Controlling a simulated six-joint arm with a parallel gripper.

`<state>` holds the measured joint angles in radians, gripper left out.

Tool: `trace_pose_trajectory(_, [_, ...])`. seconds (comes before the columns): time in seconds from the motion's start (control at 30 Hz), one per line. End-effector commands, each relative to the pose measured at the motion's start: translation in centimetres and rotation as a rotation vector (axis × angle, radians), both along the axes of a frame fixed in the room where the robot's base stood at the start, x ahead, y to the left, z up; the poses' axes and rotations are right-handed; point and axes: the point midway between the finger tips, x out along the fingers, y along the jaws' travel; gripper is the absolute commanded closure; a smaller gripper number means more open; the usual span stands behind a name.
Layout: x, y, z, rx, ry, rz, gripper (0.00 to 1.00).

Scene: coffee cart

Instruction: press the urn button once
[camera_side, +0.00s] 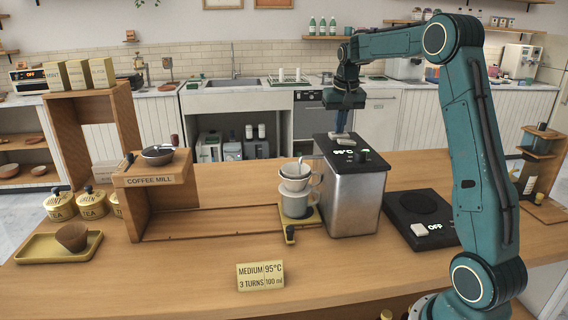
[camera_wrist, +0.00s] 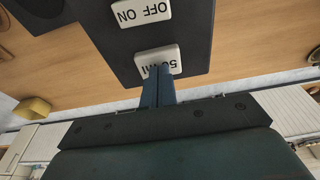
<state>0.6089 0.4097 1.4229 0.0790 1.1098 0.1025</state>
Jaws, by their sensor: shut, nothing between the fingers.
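The urn (camera_side: 352,200) is a brushed metal box with a black top, standing on the counter right of centre. My gripper (camera_side: 342,131) points down at the far part of the urn top.
A dripper (camera_side: 296,178) sits on a mug (camera_side: 296,205) left of the urn. A black scale or hotplate marked OFF (camera_side: 419,232) lies to the right. The coffee mill stand (camera_side: 155,180) is at left, and an order card (camera_side: 261,276) stands in front.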

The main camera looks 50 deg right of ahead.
Motion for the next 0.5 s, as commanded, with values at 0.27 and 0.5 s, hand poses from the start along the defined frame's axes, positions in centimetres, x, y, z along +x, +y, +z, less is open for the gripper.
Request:
trace_pose_trajectory(0.27, [0.0, 0.0, 0.2, 0.001, 0.001, 0.0, 1.0])
trace_pose_trajectory(0.5, [0.0, 0.0, 1.1, 0.001, 0.001, 0.001, 1.0])
